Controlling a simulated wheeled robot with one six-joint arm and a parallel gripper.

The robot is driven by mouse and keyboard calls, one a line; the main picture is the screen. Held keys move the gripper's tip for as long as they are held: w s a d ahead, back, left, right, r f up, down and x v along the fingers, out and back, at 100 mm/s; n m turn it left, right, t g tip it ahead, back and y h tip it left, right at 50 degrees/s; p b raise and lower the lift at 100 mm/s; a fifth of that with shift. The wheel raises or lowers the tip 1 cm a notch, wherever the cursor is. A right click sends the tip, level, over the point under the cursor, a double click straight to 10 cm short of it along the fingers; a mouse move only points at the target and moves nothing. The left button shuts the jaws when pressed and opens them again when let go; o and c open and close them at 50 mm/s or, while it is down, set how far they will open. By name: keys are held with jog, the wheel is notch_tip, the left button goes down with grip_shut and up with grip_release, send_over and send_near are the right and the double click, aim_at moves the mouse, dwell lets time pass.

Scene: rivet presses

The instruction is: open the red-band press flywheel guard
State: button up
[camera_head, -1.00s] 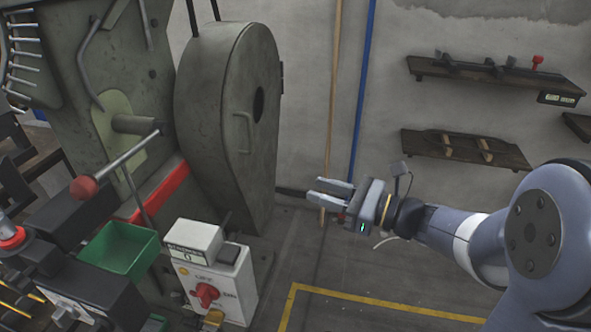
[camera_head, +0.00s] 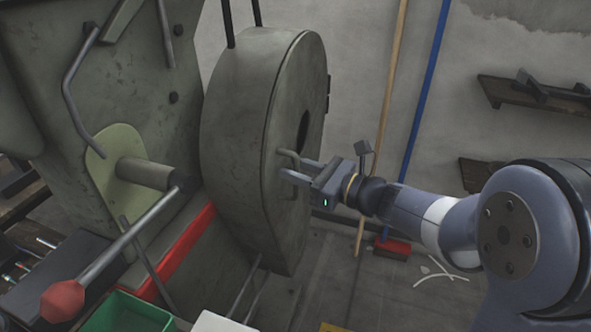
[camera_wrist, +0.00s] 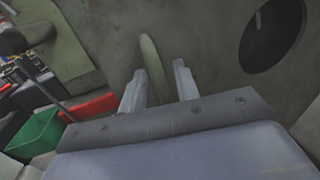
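The press with the red band (camera_head: 187,250) stands at the left in the head view. Its round grey-green flywheel guard (camera_head: 245,130) looks closed, with a dark round hole in its face and a hinge at the right edge. The guard's handle (camera_head: 288,160) is a grey-green bar on the face. My gripper (camera_head: 294,172) is at the handle, fingers pointing left. In the wrist view the open fingers (camera_wrist: 158,84) stand on either side of the handle (camera_wrist: 153,68), with a gap showing on the right. Whether a finger touches it I cannot tell.
A lever with a red knob (camera_head: 62,299) sticks out in front of the press. A green bin (camera_head: 128,313) sits below it. A wooden pole and a blue pole (camera_head: 425,80) lean on the wall behind my gripper. Wall shelves (camera_head: 535,97) are at the right.

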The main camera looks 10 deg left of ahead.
jog(key=shift+w+a, duration=0.1)
jog(key=shift+a, duration=0.15)
jog(key=shift+c, duration=0.4)
grip_shut()
